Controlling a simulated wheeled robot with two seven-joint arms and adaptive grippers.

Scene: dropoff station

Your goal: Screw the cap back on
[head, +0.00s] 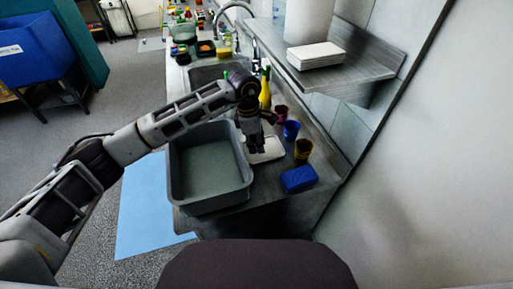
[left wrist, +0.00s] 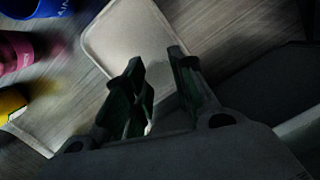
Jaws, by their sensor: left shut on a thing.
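My left gripper (head: 257,146) points down over the white tray (head: 270,154), beside the grey tub. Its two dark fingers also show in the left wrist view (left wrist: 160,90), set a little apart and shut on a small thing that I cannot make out. A yellow bottle (head: 265,91) stands upright behind the gripper, partly hidden by my wrist; I cannot tell whether it has a cap on. No loose cap can be made out. In the left wrist view the white tray (left wrist: 125,35) lies beyond the fingertips. My right gripper is out of view.
A grey tub (head: 208,168) stands left of the gripper. A blue block (head: 298,178) lies near the counter's front. A metal shelf (head: 350,68) overhangs the back right; a sink is behind.

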